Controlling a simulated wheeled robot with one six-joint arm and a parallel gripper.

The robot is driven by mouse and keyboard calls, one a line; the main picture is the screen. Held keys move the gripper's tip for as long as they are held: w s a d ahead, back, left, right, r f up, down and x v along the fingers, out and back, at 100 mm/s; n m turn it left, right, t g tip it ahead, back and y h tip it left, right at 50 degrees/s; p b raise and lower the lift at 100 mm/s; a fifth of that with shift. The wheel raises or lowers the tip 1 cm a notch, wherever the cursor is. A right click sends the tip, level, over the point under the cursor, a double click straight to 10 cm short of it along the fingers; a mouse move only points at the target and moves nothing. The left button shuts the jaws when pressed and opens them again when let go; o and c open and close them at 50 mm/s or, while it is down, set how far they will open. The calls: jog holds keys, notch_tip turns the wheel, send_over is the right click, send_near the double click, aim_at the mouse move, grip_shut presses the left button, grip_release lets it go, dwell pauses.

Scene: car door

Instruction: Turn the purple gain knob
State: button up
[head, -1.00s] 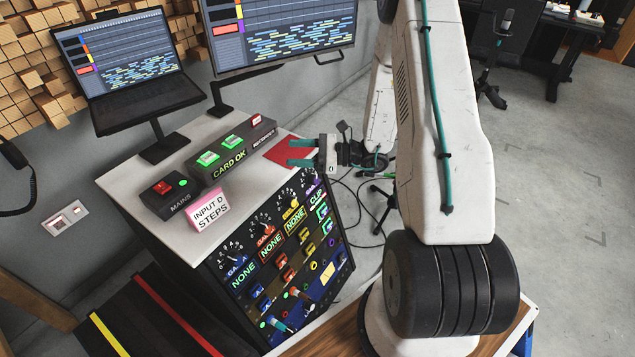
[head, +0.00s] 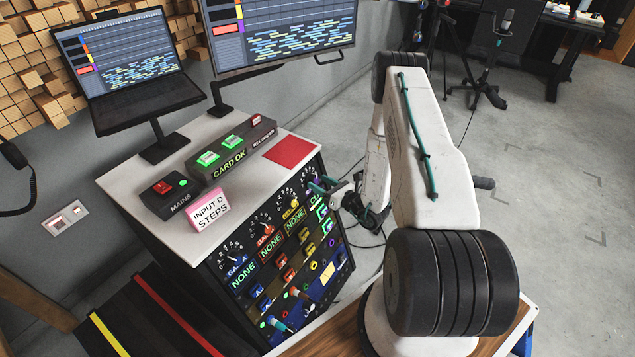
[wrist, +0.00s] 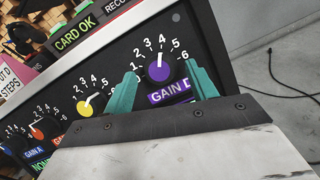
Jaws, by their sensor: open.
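The purple gain knob (wrist: 158,72) is on the dark rack panel (wrist: 120,60) in the wrist view, above the label GAIN D. Its white pointer line points up, near 4 on the dial. My gripper (wrist: 162,88) is open, with one teal finger to the left of the knob and the other to its right. The fingers look apart from the knob, and I cannot tell how far they are from the panel. In the head view my gripper (head: 322,186) is at the panel's upper right corner and hides the purple knob.
A yellow knob (wrist: 86,108) and a red knob (wrist: 37,133) lie left along the same row. The rack's white top (head: 130,180) carries the MAINS box (head: 170,194), the CARD OK box (head: 230,150), the pink INPUT D STEPS sign (head: 209,211) and a red square (head: 288,152).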

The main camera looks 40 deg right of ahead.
jog(key=shift+x, duration=0.85)
jog(key=c, duration=1)
jog(key=shift+n, duration=0.4)
jog(key=shift+d+n+g+y, duration=0.1)
jog(key=shift+n+g+y, duration=0.15)
jog(key=shift+n+y, duration=0.95)
jog(key=shift+n+g+y, duration=0.25)
jog(key=shift+n+y, duration=0.05)
jog(key=shift+n, duration=1.8)
jog(key=o, duration=1)
